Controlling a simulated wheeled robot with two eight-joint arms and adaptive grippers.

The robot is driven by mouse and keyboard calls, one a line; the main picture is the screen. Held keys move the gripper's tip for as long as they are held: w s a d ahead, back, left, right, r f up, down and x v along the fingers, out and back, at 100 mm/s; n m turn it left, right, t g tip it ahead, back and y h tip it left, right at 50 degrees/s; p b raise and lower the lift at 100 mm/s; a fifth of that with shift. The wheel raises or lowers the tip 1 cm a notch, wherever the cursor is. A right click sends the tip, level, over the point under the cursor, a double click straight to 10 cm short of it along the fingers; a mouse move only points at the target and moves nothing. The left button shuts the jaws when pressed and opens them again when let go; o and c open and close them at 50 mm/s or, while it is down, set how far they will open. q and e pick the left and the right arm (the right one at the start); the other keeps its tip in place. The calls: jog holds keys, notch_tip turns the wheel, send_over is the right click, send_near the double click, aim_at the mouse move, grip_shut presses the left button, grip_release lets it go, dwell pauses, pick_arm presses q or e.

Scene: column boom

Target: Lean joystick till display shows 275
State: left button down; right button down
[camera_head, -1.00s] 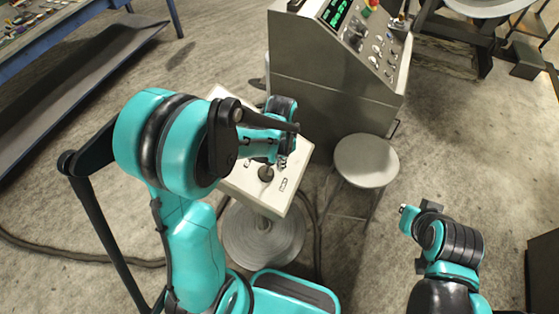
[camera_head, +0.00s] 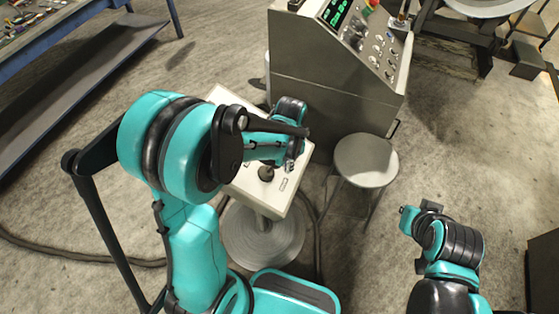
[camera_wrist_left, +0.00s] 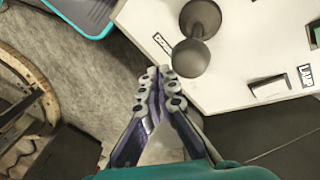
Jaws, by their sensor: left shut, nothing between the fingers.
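The joystick (camera_head: 266,173) is a dark knob on a pale tilted control box (camera_head: 236,186). In the left wrist view the joystick (camera_wrist_left: 190,57) shows as a dark rounded shape with a narrow neck. My left gripper (camera_head: 290,165) is above the box, to the right of the joystick in the head view. In the left wrist view its fingertips (camera_wrist_left: 160,76) are together and empty, just beside the joystick; contact cannot be told. The display (camera_head: 334,13) on the grey console shows green digits too small to read. My right gripper (camera_head: 404,213) is far from the box.
The grey console (camera_head: 325,100) stands behind the box. A round stool (camera_head: 366,160) is to its right. A blue bench (camera_head: 60,40) is at the far left. Open floor lies between the stool and my right arm.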

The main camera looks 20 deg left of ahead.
pick_arm(q)
notch_tip(320, 180, up, 8)
jog(key=d+p, duration=0.2)
jog(key=p, duration=0.4)
dwell(0.4)
jog(key=s+a+n+t+b, duration=0.4)
jog(key=s+n+t+b, duration=0.2)
jog(key=s+b, duration=0.4)
jog(key=shift+s+a+r+t+b, duration=0.25)
jog(key=shift+a+t+b, duration=0.1)
jog(key=shift+t+b, duration=0.35)
